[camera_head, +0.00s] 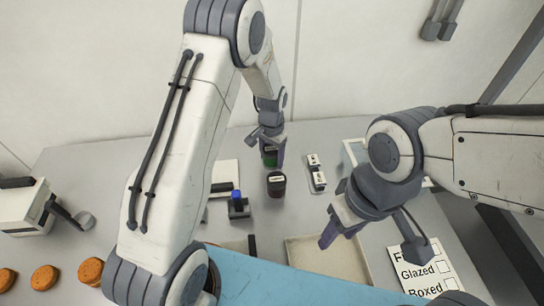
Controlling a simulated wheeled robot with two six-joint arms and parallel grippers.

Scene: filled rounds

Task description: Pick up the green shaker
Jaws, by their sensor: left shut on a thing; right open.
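The green shaker (269,161) is at the back of the grey table, a dark container with a green band. My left gripper (271,152) is shut on it from above, and a purple finger covers its right side. I cannot tell whether the shaker still touches the table. A similar dark shaker with a reddish body (276,187) stands just in front of it, apart from the gripper.
A small black-and-white holder (315,175) stands right of the shakers. A blue-topped device (238,207) is to their left. A checklist card (422,268) lies at right. Several orange rounds (44,277) and a white machine (25,207) are at left.

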